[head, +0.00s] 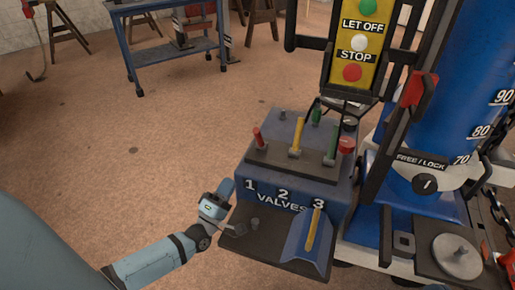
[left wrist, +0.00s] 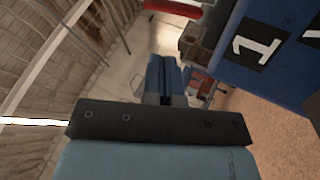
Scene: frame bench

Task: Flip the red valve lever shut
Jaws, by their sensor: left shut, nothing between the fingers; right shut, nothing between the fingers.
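The red valve lever (head: 258,138) stands at the left end of the valve block, tilted slightly, behind the number 1. It also shows as a red bar at the top of the left wrist view (left wrist: 175,7). My left gripper (head: 227,186) is shut and empty, to the left of the block's front corner, lower than the red lever and apart from it. Its closed blue fingers show in the left wrist view (left wrist: 172,72). A yellow lever (head: 297,134) and a green lever (head: 333,140) stand to the right. My right gripper is not in view.
The blue valve block (head: 330,196) has a dark front shelf (head: 255,245) with a yellow-striped blue piece (head: 312,236). A red round knob (head: 346,145) sits at the block's right. A button panel (head: 352,45) rises behind.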

